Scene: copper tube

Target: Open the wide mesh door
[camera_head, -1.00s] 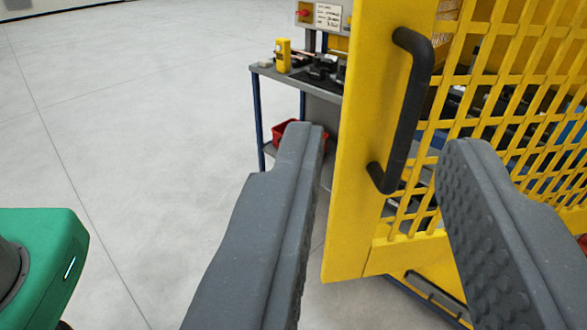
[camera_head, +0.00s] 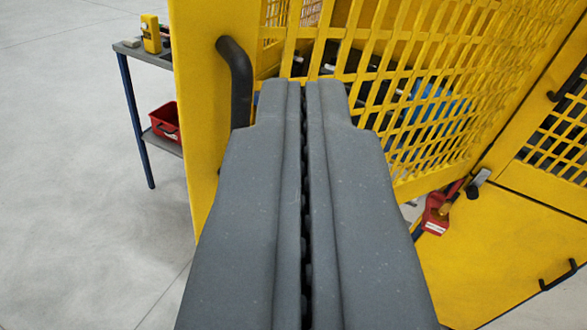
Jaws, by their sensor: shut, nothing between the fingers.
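The yellow wide mesh door (camera_head: 205,110) stands swung open at an angle, its free edge toward me on the left and its mesh panel running back to the right. Its black bar handle (camera_head: 236,75) shows near that edge; the lower part of the handle is hidden behind my gripper. My gripper (camera_head: 303,85) is in front of the door, its two grey fingers shut together with nothing between them. The fingertips are to the right of the handle, over the mesh in the picture. I cannot tell whether they touch the door.
A grey bench (camera_head: 140,58) with a yellow device (camera_head: 151,33) on top and a red bin (camera_head: 166,122) below stands behind the door at left. A red tool (camera_head: 436,210) is by the yellow cabinet (camera_head: 500,250) at right. Open floor (camera_head: 70,180) lies left.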

